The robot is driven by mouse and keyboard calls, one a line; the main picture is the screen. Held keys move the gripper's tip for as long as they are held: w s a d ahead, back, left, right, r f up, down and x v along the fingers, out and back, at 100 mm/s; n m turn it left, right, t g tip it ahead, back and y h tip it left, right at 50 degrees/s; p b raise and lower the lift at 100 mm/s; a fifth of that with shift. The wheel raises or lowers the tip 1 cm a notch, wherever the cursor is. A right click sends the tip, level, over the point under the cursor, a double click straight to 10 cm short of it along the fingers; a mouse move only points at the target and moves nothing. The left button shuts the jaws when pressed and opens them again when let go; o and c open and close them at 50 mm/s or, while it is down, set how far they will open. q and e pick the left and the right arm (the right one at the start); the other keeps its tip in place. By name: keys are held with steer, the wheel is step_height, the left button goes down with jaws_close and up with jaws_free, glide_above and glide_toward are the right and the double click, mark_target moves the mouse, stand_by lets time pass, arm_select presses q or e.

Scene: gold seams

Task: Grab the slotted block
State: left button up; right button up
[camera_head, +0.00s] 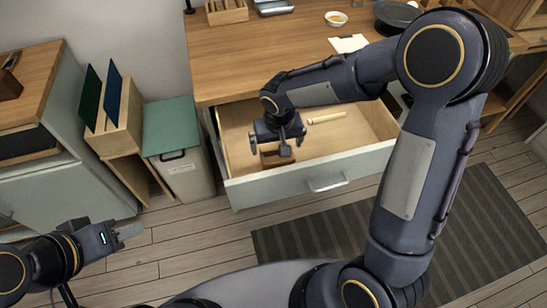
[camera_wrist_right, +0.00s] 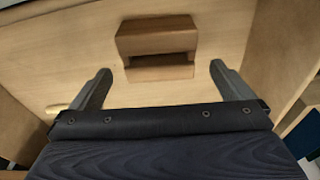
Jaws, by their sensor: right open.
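The slotted block (camera_wrist_right: 157,37) is a brown wooden block with a dark slot in its side, lying on the floor of the open drawer. In the head view the block (camera_head: 277,158) shows below my right gripper, partly hidden by it. My right gripper (camera_head: 279,147) reaches down into the drawer. In the right wrist view its two fingers (camera_wrist_right: 160,85) are spread apart, with the block between and ahead of them; no contact shows. My left gripper (camera_head: 128,231) is over the floor at the lower left, away from the drawer, and its finger gap is not clear.
The open drawer (camera_head: 260,188) has walls around the block. A pale wooden rod (camera_head: 326,117) lies further right in it. The wooden countertop (camera_head: 230,61) overhangs the drawer's back. A green-lidded bin (camera_head: 171,127) stands to its left. A striped mat (camera_head: 330,235) lies in front.

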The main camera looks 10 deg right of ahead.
mark_target(277, 153)
step_height(277, 153, down, 5)
steer(key=shift+w+r, duration=0.1)
steer(key=shift+d, duration=0.1)
steer(key=c, duration=1)
